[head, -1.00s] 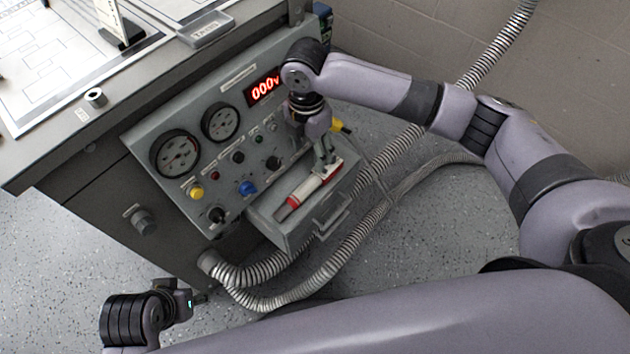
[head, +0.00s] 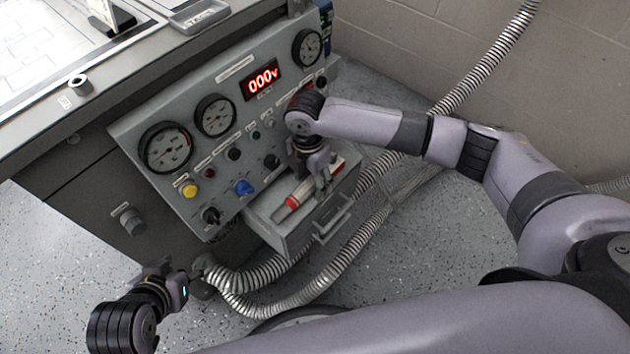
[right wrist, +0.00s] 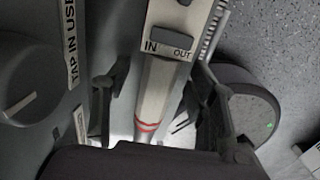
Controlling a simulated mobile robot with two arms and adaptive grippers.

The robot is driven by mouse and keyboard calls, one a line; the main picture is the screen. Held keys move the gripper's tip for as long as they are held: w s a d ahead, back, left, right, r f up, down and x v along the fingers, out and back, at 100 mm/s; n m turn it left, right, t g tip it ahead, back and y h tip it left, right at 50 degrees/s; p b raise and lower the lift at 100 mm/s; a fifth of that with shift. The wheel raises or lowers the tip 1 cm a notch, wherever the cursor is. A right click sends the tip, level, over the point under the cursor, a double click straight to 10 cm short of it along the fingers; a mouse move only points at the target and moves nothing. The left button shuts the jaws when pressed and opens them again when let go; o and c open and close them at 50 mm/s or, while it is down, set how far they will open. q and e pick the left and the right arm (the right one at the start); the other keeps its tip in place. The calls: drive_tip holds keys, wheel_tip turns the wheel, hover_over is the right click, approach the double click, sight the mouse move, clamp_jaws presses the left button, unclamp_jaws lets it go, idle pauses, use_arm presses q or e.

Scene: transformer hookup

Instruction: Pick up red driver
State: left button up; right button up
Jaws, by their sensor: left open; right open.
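In the right wrist view, a pale shaft with red bands (right wrist: 147,127) lies between the two open fingers of my right gripper (right wrist: 163,88). I cannot tell whether the fingers touch it. My left gripper (head: 190,283) is open, low at the left near the hose, away from the drawer.
The grey panel with gauges (head: 166,148), knobs and a red "000v" display (head: 263,82) rises behind the drawer. The drawer has a front handle (head: 332,222). Ribbed hoses (head: 345,258) run around the drawer. Speckled floor is open at the lower left.

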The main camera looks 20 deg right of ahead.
drive_tip(key=shift+f, duration=0.25)
drive_tip(key=shift+c, duration=0.5)
clamp_jaws()
